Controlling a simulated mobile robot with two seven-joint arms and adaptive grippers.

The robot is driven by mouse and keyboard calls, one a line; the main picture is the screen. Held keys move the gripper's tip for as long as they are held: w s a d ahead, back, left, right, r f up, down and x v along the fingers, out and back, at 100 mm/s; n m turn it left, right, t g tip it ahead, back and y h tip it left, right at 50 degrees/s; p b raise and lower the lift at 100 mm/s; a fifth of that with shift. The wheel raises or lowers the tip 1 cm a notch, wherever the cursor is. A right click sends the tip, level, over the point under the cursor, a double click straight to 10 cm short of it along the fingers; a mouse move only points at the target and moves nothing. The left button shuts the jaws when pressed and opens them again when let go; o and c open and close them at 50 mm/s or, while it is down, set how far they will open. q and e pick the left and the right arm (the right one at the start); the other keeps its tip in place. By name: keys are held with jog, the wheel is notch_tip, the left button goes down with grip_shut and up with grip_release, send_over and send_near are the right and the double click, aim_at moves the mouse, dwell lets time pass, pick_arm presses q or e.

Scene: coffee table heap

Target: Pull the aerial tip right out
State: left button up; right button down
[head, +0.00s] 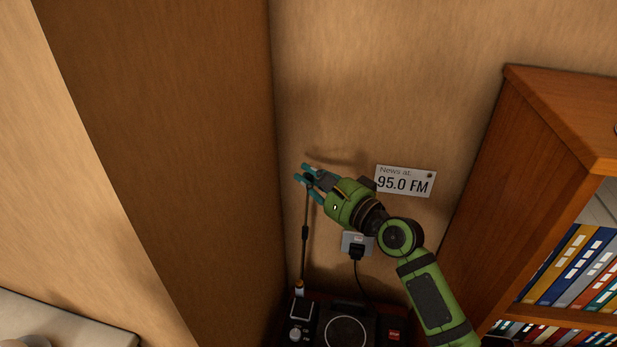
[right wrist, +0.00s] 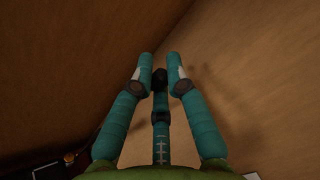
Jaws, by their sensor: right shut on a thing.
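The aerial (head: 304,238) rises nearly upright from the left back of the dark radio (head: 345,327) in the head view. It is thin and partly drawn out, with a thicker dark part midway. My right gripper (head: 309,179) is shut on the aerial's top end, well above the radio. Its teal fingers hide the tip itself. In the right wrist view the fingers (right wrist: 159,76) are close together, and I cannot make out the tip between them. My left gripper is not in view.
A brown wall panel or cabinet side (head: 170,130) stands close left of the aerial. Behind it are the wall, a socket with a plug (head: 356,251) and a "95.0 FM" card (head: 405,181). A bookcase (head: 545,150) stands at the right.

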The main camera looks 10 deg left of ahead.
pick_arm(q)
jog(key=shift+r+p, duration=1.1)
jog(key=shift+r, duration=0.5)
pick_arm(e)
jog(key=shift+d+r, duration=0.1)
jog(key=shift+r, duration=1.6)
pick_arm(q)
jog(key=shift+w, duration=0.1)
pick_arm(e)
jog(key=c, duration=1.2)
grip_release()
jog(key=shift+r, duration=0.1)
jog(key=v, duration=1.2)
